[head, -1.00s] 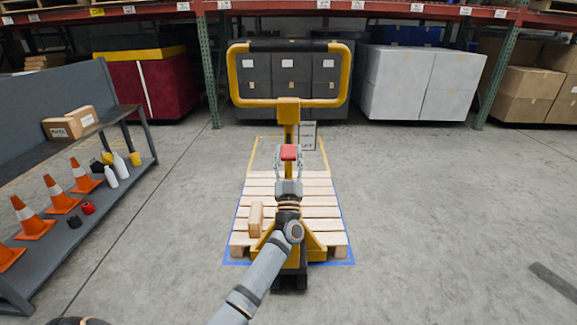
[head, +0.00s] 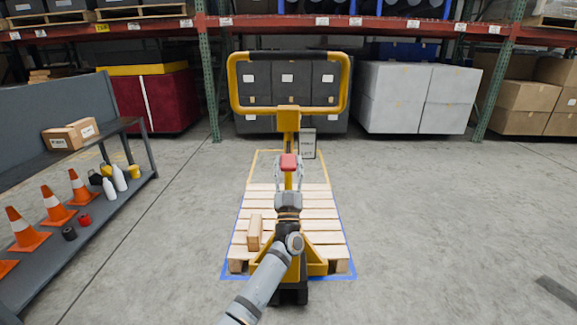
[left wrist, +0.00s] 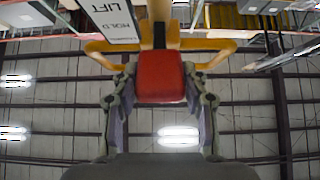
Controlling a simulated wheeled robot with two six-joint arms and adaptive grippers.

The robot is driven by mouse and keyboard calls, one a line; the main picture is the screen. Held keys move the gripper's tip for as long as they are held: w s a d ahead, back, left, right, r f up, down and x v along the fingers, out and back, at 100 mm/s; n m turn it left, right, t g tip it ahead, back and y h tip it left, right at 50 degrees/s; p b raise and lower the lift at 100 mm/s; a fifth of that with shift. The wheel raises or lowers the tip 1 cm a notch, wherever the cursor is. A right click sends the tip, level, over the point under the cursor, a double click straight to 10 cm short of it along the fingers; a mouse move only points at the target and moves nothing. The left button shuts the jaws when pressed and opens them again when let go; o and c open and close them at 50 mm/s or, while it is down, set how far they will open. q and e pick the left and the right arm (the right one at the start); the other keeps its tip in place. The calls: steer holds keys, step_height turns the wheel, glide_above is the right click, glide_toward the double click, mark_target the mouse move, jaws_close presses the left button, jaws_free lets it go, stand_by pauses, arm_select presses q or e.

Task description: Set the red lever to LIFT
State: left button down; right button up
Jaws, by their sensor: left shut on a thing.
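The red lever (head: 289,161) sits on the yellow post of the pallet jack (head: 288,119), below its looped handle. My left gripper (head: 289,178) is shut on the lever's red grip, with one finger on each side. In the left wrist view the red lever (left wrist: 160,77) fills the space between the fingers of the left gripper (left wrist: 160,95). A white label plate (head: 308,143) stands to the right of the post. In the left wrist view the label plate (left wrist: 113,20) reads HOLD and LIFT. My right gripper is not in view.
A wooden pallet (head: 318,215) with a small wooden block (head: 254,232) lies under the jack, inside a blue floor outline. A shelf bench (head: 110,215) with cones and bottles stands at left. Bare floor (head: 440,210) is free at right.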

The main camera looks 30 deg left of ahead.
arm_select(q)
steer(key=shift+f, duration=0.5)
steer(key=c, duration=1)
jaws_free()
steer(key=shift+w, duration=0.1)
steer(key=shift+o, duration=1.1)
steer(key=shift+w+a+f, duration=0.1)
steer(key=shift+o, duration=0.5)
steer(key=shift+r, duration=0.3)
steer(key=shift+s+f, duration=0.25)
steer(key=shift+f, duration=0.05)
steer(key=v, duration=1.1)
steer(key=shift+s+d, duration=0.25)
